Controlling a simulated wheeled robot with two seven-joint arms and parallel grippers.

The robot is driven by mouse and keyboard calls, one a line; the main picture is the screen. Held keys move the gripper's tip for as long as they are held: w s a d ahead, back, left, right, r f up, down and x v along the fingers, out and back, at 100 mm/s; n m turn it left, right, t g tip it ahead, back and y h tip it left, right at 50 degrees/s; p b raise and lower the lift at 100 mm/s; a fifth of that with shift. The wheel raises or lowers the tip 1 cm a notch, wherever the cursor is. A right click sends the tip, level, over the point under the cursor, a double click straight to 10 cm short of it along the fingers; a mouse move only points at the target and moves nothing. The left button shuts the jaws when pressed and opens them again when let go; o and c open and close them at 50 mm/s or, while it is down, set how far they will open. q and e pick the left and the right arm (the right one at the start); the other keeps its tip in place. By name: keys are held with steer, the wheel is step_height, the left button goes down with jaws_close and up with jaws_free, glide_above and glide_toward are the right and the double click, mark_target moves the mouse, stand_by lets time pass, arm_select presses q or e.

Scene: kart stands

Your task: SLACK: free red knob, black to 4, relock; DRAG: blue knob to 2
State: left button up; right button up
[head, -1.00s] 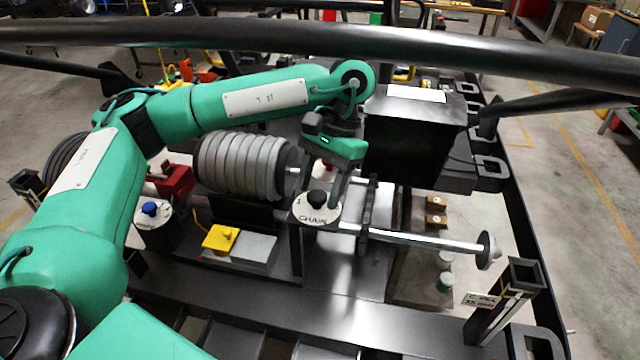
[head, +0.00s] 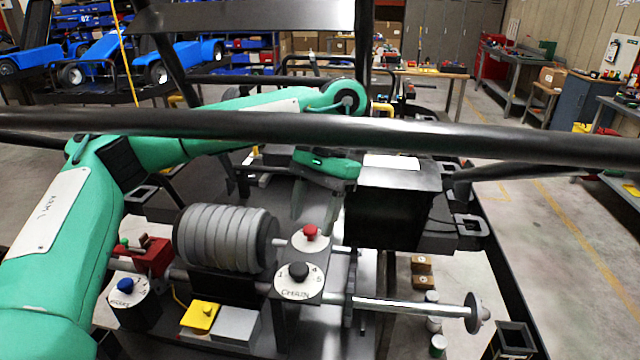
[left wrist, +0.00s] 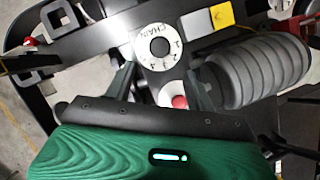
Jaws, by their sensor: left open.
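The red knob (head: 310,232) sits on a small white disc behind the black knob (head: 298,270). The black knob stands on a white numbered dial lettered CHAIN (head: 294,291); its exact setting is unclear. The blue knob (head: 125,286) is on a white dial at the left, its lettering too small to read surely. My left gripper (head: 314,222) is open and empty, pointing down above the red knob. In the left wrist view the red knob (left wrist: 180,101) shows between its fingers, partly hidden by the hand, with the black knob (left wrist: 158,47) beyond. My right gripper is not in view.
A ribbed grey drum (head: 222,238) stands left of the dials. A yellow block (head: 200,317) and grey block (head: 236,325) lie before it. A large black box (head: 388,205) is to the right of my gripper. A dark bar (head: 480,137) crosses in front of the arm.

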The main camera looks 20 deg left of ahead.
arm_select(q)
steer(key=shift+v, duration=2.45)
